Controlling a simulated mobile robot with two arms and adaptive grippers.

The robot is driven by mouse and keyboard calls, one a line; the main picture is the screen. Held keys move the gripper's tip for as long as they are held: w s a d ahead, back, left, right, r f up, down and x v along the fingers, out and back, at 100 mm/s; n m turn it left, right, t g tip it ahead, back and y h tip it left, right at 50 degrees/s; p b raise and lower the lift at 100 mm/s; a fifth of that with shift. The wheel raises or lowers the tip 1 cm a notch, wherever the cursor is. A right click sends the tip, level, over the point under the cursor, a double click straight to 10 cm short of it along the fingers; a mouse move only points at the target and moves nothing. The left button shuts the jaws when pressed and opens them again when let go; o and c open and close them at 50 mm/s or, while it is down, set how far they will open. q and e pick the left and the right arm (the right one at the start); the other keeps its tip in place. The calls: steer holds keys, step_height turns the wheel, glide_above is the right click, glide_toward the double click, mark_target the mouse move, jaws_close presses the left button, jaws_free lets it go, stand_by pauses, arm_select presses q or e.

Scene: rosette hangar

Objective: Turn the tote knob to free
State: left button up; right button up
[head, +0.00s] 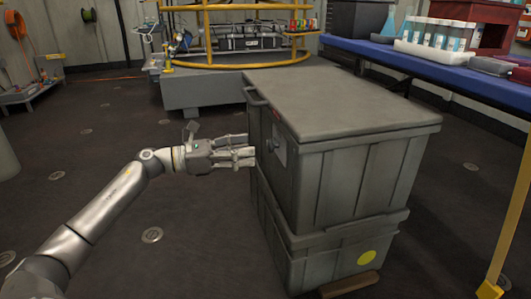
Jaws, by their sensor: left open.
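A large grey lidded tote (375,165) stands on a second grey tote (312,270). On the upper tote's left face, seen at a steep angle, are a pale plate (279,149), a small red mark above it, and a handle (255,96). A small dark shape by the plate may be the knob; its setting cannot be read. My left gripper (251,157) reaches in from the left, its fingers spread and pointing right at this face, just by the plate. Nothing shows between the fingers. Whether they touch the tote cannot be told. My right gripper is out of view.
A blue-topped bench (420,62) with bottles and boxes runs along the right. A grey platform with a yellow rail (237,66) stands behind the totes. A yellow post (507,225) rises at the lower right. The dark floor left of the totes is mostly clear.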

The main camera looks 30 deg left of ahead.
mark_target(273, 146)
arm_select(q)
steer(key=b+x, duration=0.1)
steer(key=x, duration=0.5)
steer(key=shift+b, duration=0.4)
steer(key=shift+w, duration=0.1)
